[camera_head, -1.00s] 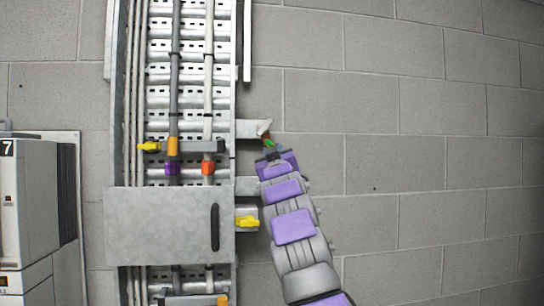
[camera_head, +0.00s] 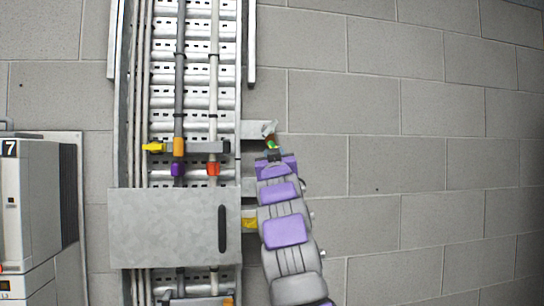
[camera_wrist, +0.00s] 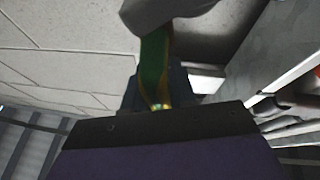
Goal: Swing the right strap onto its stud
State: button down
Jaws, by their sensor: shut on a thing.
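My gripper (camera_head: 272,147) is shut on a green-and-yellow strap (camera_wrist: 154,62). A small green bit of the strap also shows at the fingertips in the head view (camera_head: 271,145). In the wrist view the strap runs up from the jaws to a blurred grey piece (camera_wrist: 160,10). In the head view a pale grey piece (camera_head: 269,128) stands just above the fingertips, at the right end of a flat metal bracket (camera_head: 253,130). I cannot make out the stud or tell whether the strap touches it.
A ladder-like metal tray (camera_head: 197,101) carries vertical pipes left of my gripper. A grey cover plate (camera_head: 165,228) with a dark slot lies lower left. A yellow piece (camera_head: 250,222) sits beside my arm. Bare block wall (camera_head: 420,160) fills the right side.

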jog(key=shift+a+f+m+h+p, duration=0.1)
jog(key=shift+a+m+h+p, duration=0.3)
jog(key=shift+a+m, duration=0.15)
jog(key=shift+s+m+p, duration=0.1)
jog(key=shift+m+p, duration=0.35)
jog(key=shift+m, duration=0.2)
jog(key=shift+h, duration=0.4)
jog(key=c, duration=1.3)
grip_release()
jog(key=shift+c, duration=0.2)
jog(key=o, duration=0.3)
jog(key=shift+a, duration=0.3)
jog(key=shift+s+d, duration=0.1)
jog(key=shift+d, duration=0.05)
